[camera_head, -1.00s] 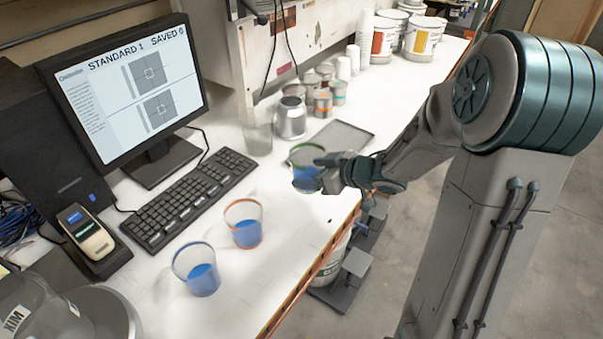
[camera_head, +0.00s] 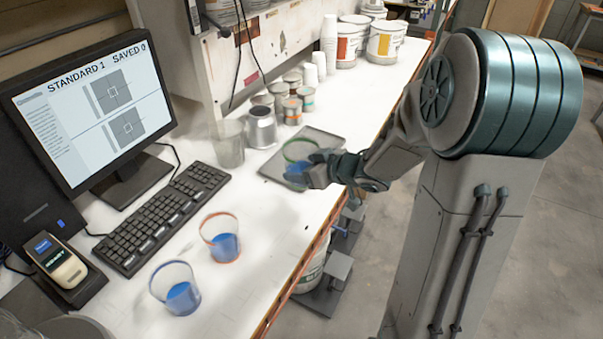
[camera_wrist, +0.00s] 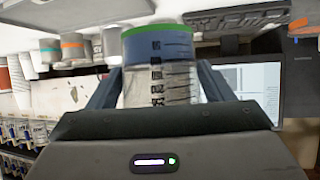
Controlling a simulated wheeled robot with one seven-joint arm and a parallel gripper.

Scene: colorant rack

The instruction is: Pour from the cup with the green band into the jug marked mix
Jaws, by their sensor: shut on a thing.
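The clear cup with the green band (camera_head: 299,151) has blue liquid in its lower part. My gripper (camera_head: 312,172) is shut on its side and holds it over or on the dark flat tray; I cannot tell if it touches. In the wrist view the same cup (camera_wrist: 160,48) is between the two fingers, its green rim at the picture's top and dark scale marks on its wall. The jug marked mix is not clearly seen now; only grey rounded shapes show at the head view's bottom left corner, with no readable label.
A cup with an orange band (camera_head: 221,246) and one with a blue band (camera_head: 179,298) hold blue liquid. An empty clear cup (camera_head: 228,145), a metal can (camera_head: 262,127) and the tray (camera_head: 328,139) stand behind. The keyboard (camera_head: 162,218) and monitor (camera_head: 100,100) fill the left.

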